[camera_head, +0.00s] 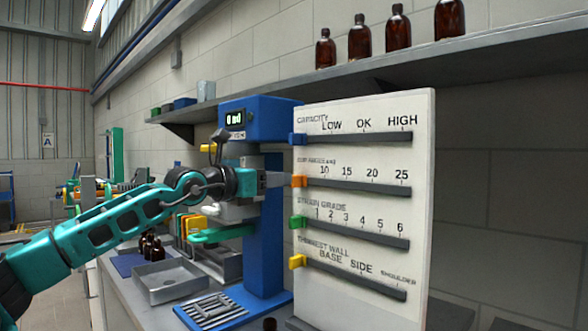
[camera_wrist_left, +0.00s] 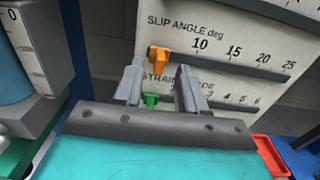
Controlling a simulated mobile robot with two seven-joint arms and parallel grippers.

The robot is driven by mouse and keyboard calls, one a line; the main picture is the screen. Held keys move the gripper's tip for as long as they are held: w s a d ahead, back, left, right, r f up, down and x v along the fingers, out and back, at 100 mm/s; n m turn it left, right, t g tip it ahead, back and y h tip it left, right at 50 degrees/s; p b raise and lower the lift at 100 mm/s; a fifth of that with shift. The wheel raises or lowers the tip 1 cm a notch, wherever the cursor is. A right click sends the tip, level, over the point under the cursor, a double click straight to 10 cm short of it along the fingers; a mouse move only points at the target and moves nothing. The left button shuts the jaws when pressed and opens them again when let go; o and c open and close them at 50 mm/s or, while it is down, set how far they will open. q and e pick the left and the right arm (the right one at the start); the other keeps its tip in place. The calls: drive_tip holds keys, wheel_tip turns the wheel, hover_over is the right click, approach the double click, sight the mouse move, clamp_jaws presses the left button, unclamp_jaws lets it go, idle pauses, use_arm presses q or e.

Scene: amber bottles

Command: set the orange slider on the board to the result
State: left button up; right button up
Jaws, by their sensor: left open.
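The white board (camera_head: 365,115) stands at the right with several labelled slider tracks. The orange slider (camera_head: 299,181) sits at the left end of the slip angle track (camera_head: 360,187), left of the 10 mark; this track also shows in the wrist view (camera_wrist_left: 240,67). My left gripper (camera_head: 276,180) is close to the board, just left of the orange slider. In the wrist view my left gripper (camera_wrist_left: 160,68) is open and empty, with the orange slider (camera_wrist_left: 166,58) just beyond and between the fingertips. Contact cannot be told. My right gripper is not in view.
Blue slider (camera_head: 298,139) is above and green slider (camera_head: 298,222) and yellow slider (camera_head: 298,262) below, all at left ends. A blue machine (camera_head: 262,118) with a small display stands behind my gripper. Amber bottles (camera_head: 359,38) stand on the shelf. A grey tray (camera_head: 168,281) is on the bench.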

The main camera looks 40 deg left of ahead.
sight(294, 177)
use_arm(q)
drive_tip(key=shift+w+d+p, duration=0.15)
drive_tip(key=shift+w+p, duration=0.35)
drive_tip(key=shift+w, duration=1.05)
drive_tip(key=shift+w+d+p, duration=0.15)
drive_tip(key=shift+w+p, duration=0.35)
drive_tip(key=shift+w, duration=1)
clamp_jaws()
